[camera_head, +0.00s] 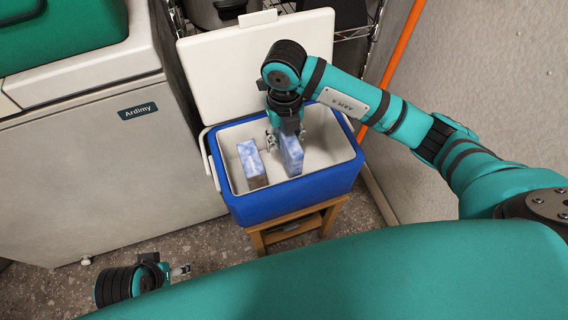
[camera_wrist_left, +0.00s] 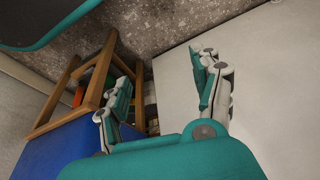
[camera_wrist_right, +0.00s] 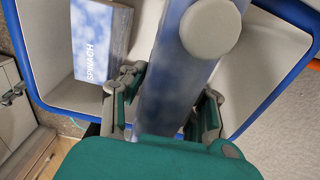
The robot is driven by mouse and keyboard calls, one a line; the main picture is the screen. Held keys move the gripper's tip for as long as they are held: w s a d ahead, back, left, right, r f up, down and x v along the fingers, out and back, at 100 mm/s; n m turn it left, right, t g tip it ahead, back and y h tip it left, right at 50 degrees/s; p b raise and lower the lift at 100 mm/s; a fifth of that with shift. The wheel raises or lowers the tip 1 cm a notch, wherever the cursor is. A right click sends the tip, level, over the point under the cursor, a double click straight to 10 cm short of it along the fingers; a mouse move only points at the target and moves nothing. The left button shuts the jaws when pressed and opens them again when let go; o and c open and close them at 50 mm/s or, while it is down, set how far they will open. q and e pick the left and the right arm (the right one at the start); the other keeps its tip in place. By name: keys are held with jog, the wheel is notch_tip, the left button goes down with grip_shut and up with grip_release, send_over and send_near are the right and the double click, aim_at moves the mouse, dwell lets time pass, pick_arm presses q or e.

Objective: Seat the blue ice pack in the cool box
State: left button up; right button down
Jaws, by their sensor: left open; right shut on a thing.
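The blue cool box (camera_head: 300,199) stands open, its white lid raised behind it. My right gripper (camera_head: 285,135) reaches down into it from above and is shut on the blue ice pack (camera_head: 292,156). The pack is upright inside the box, right of the middle; whether it touches the floor cannot be told. In the right wrist view the ice pack (camera_wrist_right: 172,90), with a round grey cap, sits between the fingers. A spinach box (camera_head: 252,163) stands in the left part of the cool box. My left gripper (camera_head: 181,270) is open and empty, low at the left, away from the box.
The cool box rests on a wooden stool (camera_head: 288,224). A white chest freezer (camera_head: 100,180) is close on the left. An orange pole (camera_head: 398,55) and a wall are on the right. Inside the cool box, bare room shows around both items.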

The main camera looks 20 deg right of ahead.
notch_tip(320, 180, down, 6)
jog(key=shift+f+b, duration=0.1)
jog(key=shift+b, duration=0.4)
pick_arm(q)
jog(key=shift+b+v, duration=0.55)
jog(key=shift+v, duration=0.75)
pick_arm(e)
jog(key=shift+f, duration=2.4)
pick_arm(q)
jog(key=shift+s+a+f, duration=0.1)
jog(key=shift+s, duration=0.05)
pick_arm(e)
jog(key=shift+f, duration=0.2)
jog(key=c, duration=1)
grip_release()
